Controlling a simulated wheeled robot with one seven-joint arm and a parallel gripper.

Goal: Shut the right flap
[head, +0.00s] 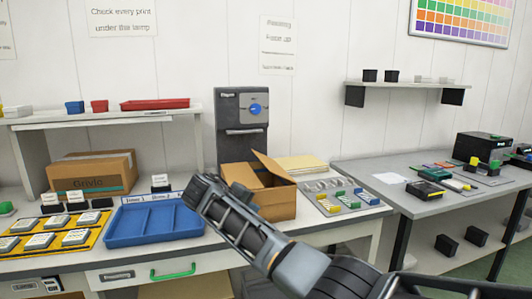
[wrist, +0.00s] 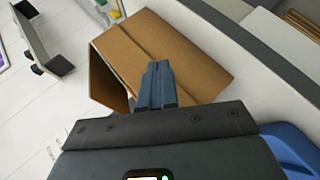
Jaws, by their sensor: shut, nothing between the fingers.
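An open cardboard box (head: 268,203) stands on the bench, right of the blue tray. Its right flap (head: 272,166) stands up at a slant, leaning in towards the left over the box. In the wrist view the box (wrist: 195,65) lies under my fingers, with a dark opening beneath the raised flap (wrist: 105,88) at the left. My gripper (wrist: 157,68) is shut and empty, its fingertips over the box in that view. I cannot tell whether they touch it. In the head view my gripper (head: 204,188) is at the box's front left, and my arm hides part of its front.
The blue tray (head: 150,226) is close at the left, and a sealed carton (head: 92,173) stands behind it. A grey machine (head: 242,125) stands behind the box. Above the box is free room.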

